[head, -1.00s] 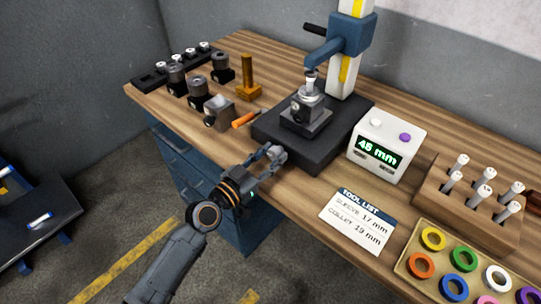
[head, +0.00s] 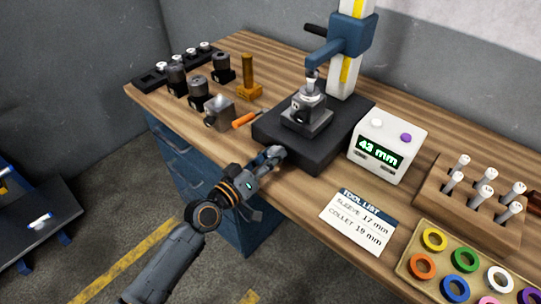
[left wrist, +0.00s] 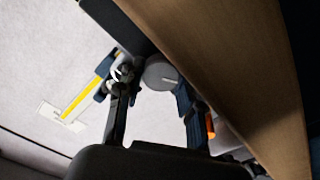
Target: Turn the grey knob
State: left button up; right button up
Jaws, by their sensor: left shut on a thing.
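The grey knob (left wrist: 160,73) is a round disc with a pale line on its face, in the left wrist view. In the head view my gripper hides most of it, at the front of the black base (head: 265,124). My left gripper (head: 274,157) is shut on the knob, one finger on each side in the left wrist view (left wrist: 156,82). A grey holder (head: 307,111) stands on the base under the blue arm (head: 327,51). My right gripper is not in view.
The tool list card (head: 358,220) lies right of my gripper, on the wooden bench (head: 300,187). An orange-handled tool (head: 244,119) and a grey block (head: 219,111) lie left of the base. A peg rack (head: 450,205) and a tray of coloured rings (head: 404,262) are at right.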

pick_arm(q)
jog(key=shift+n, duration=0.3)
jog(key=o, duration=1.2)
jog(key=shift+c, duration=0.2)
jog(key=v, duration=1.2)
jog(key=shift+c, duration=0.5)
